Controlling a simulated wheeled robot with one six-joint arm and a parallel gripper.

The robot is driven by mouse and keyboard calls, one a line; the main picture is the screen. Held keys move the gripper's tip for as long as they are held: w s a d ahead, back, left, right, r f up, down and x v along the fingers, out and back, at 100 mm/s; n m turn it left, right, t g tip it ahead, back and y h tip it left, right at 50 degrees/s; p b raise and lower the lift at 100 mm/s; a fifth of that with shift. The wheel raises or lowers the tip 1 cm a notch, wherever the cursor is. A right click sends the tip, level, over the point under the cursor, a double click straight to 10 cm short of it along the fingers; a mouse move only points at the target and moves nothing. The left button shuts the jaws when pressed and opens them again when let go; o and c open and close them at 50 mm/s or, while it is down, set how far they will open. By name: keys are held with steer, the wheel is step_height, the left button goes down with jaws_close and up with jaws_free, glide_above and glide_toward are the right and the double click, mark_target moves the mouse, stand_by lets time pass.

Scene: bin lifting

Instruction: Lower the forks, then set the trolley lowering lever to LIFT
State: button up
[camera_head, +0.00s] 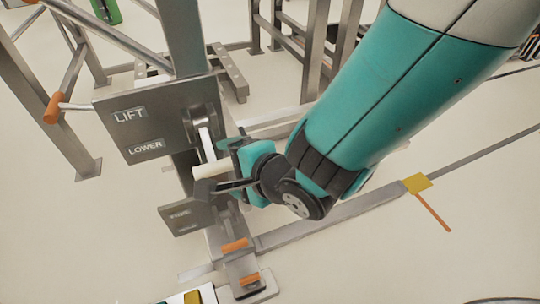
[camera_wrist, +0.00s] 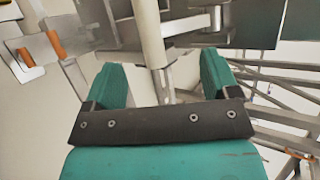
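The grey lever panel (camera_head: 165,112) carries a LIFT label above a LOWER label. The trolley lowering lever (camera_head: 205,143) has a silver arm and a cream handle (camera_head: 210,168). The handle sits below the pivot, about level with or under the LOWER label. My gripper (camera_head: 219,165) is at the handle, with one finger above and one below it in the head view. In the wrist view, the handle (camera_wrist: 149,34) stands between the two spread teal fingers (camera_wrist: 160,70), with gaps on both sides. I cannot make out the forks with certainty.
A smaller plate (camera_head: 187,214) with an unreadable label sits below the panel on the post. An orange-ended bar (camera_head: 54,107) sticks out at the left. Metal frames (camera_head: 312,50) stand behind. A floor rail (camera_head: 330,218) with a yellow patch (camera_head: 417,183) runs right.

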steer(key=p+v, duration=1.1)
steer(key=p, duration=0.3)
steer(key=shift+p, duration=0.3)
steer(key=shift+w+a, duration=0.1)
